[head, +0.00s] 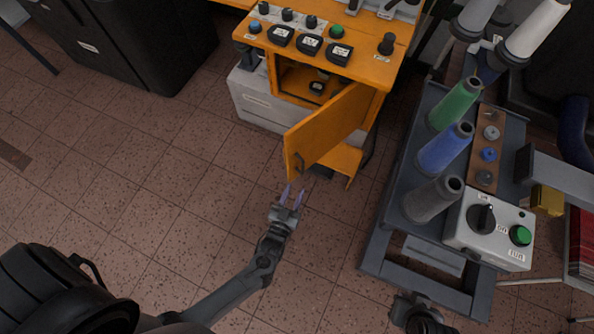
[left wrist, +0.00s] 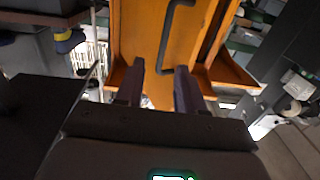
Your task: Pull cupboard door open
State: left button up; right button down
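The cupboard door (head: 330,128) is an orange panel standing ajar on the orange cabinet (head: 365,65), swung out toward me. In the left wrist view the door (left wrist: 140,35) fills the upper middle, and the black bar handle (left wrist: 166,40) shows above the fingertips. My left gripper (head: 292,196) is open, its two fingers apart and empty, just short of the door's free edge and handle. My right gripper (head: 416,314) is at the bottom edge, low and away from the door; its fingers are not clear.
A grey cart (head: 376,243) with thread cones (head: 445,148) and a switch box (head: 489,233) stands to the right of the cabinet. A black cabinet (head: 130,45) is at the upper left. The tiled floor (head: 150,170) left of the door is clear.

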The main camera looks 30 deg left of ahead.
pick_arm(q)
jog(key=shift+s+d, duration=0.15)
jog(key=shift+s, duration=0.4)
